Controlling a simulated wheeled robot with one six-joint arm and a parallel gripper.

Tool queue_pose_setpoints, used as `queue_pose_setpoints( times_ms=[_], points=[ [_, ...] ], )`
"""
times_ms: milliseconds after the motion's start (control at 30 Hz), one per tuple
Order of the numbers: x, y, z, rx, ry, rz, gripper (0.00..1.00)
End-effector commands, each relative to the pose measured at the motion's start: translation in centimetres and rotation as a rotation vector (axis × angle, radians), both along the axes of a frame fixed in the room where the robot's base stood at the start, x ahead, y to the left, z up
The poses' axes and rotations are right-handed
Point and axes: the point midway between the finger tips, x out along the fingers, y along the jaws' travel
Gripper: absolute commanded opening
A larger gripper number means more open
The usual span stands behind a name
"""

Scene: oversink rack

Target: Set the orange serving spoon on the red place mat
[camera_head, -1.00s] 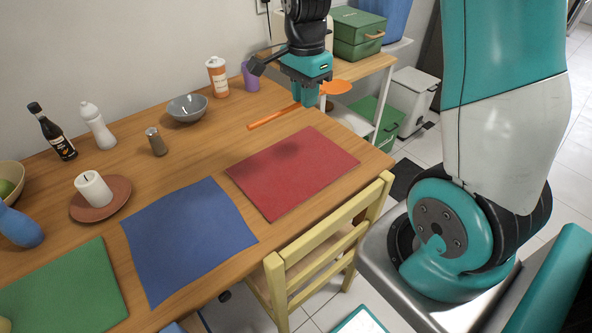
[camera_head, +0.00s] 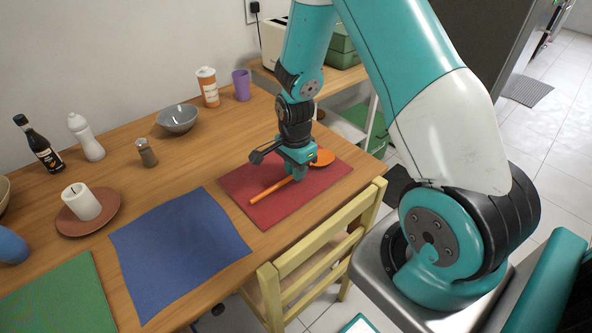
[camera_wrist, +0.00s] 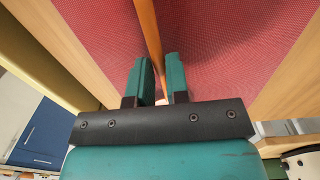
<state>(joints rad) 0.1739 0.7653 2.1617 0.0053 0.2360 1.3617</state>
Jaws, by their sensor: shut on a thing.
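The orange serving spoon (camera_head: 272,191) is over the red place mat (camera_head: 257,210) on the wooden table, its handle toward the lower left and its bowl (camera_head: 322,158) toward the upper right. My gripper (camera_head: 298,176) is shut on the spoon between handle end and bowl. In the wrist view the orange handle (camera_wrist: 149,35) runs between my two fingers (camera_wrist: 158,78), with the red mat (camera_wrist: 215,40) close behind it. The spoon is at or just above the mat; I cannot tell whether it touches. The fingers hide part of the spoon.
A blue mat (camera_head: 180,250) lies left of the red one, and a green mat (camera_head: 60,300) farther left. A grey bowl (camera_head: 177,119), a shaker (camera_head: 146,153) and a purple cup (camera_head: 241,85) stand behind. A yellow chair (camera_head: 320,255) is at the table's front edge.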

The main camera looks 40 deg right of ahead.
Motion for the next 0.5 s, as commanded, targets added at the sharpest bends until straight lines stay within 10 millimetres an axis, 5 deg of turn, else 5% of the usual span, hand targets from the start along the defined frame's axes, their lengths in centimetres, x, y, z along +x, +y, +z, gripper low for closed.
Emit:
queue_pose_setpoints(
  times_ms=[400, 433, 500],
  points=[
    [0.02, -0.01, -0.82, 0.000, -0.001, 0.000, 0.00],
    [0.03, -0.01, -0.75, 0.000, -0.001, 0.000, 0.20],
    [0.02, -0.01, -0.69, 0.000, -0.001, 0.000, 0.36]
  ],
)
